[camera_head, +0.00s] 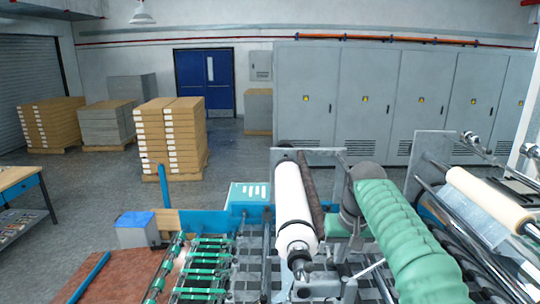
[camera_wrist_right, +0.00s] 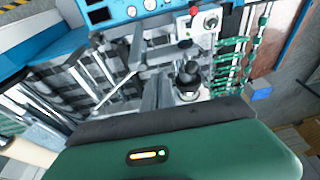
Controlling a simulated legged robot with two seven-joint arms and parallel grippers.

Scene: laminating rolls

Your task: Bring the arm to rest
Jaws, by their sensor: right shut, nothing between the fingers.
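My right arm, in a ribbed green sleeve, comes in from the lower right of the head view. Its dark end with the right gripper (camera_head: 350,210) is over the machine, just right of the white roll (camera_head: 293,205). The right gripper is shut and holds nothing; its fingertips are hard to make out. The white roll lies on its shaft in the machine, apart from the gripper as far as I can see. A cream roll (camera_head: 490,198) is further right, past my arm. In the wrist view a green shell of mine fills the bottom. My left gripper is not in view.
Green-banded rollers (camera_head: 205,268) are at the machine's left. The wrist view shows a blue control panel (camera_wrist_right: 120,10) with a red button (camera_wrist_right: 193,10). Stacked boxes (camera_head: 172,135) stand on open floor behind; grey cabinets (camera_head: 365,95) line the back wall.

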